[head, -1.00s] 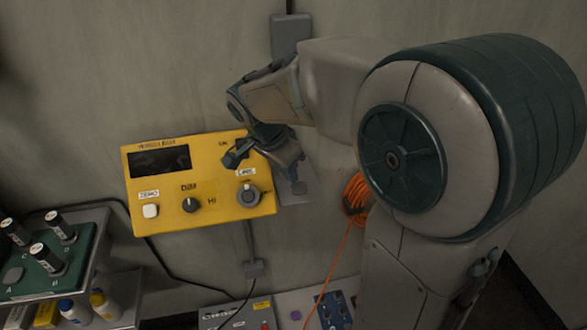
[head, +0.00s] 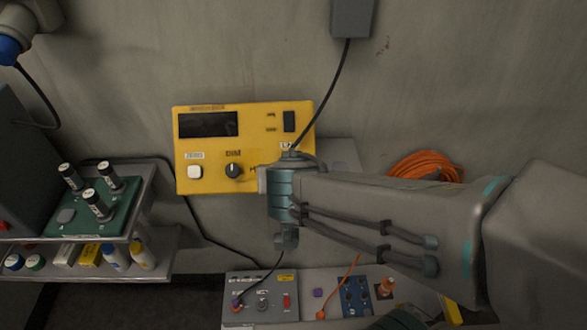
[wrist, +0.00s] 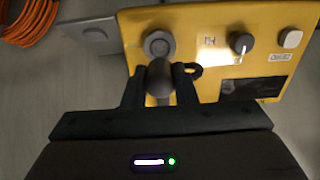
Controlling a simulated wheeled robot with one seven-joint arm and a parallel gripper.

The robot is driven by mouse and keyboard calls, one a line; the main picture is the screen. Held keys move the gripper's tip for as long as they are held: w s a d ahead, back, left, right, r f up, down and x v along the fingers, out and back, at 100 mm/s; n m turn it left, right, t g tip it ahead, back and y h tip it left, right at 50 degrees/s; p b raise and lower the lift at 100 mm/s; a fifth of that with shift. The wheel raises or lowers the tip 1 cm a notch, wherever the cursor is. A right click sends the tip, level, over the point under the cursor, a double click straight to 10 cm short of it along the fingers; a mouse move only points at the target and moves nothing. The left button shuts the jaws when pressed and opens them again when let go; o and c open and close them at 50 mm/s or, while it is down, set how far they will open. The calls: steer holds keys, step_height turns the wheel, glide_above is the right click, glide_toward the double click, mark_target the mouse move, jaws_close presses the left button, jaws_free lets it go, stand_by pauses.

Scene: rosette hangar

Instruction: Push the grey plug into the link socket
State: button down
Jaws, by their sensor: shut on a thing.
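The grey plug (wrist: 160,78) is a rounded grey body between the two dark fingers of my gripper (wrist: 160,88) in the wrist view. My gripper is shut on it. The link socket (wrist: 159,45) is a grey ring on the yellow box (wrist: 210,50). The plug appears just below the socket in that view, and I cannot tell the gap in depth. In the head view my gripper (head: 266,181) is at the lower right of the yellow box (head: 250,140) and hides the plug and the socket.
A black cable runs from a grey wall box (head: 352,15) down to behind my gripper. The yellow box has a dark knob (head: 234,171) and a white button (head: 195,172). A green stand (head: 85,215) holds dark cylinders at left. Orange cable (head: 425,165) hangs at right.

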steer(key=shift+x, duration=2.15)
steer(key=shift+b, duration=0.9)
steer(key=shift+w+f+b, duration=0.25)
steer(key=shift+f+b, duration=0.05)
steer(key=shift+b, duration=0.45)
stand_by(1.0)
steer(key=c, duration=1.1)
jaws_free()
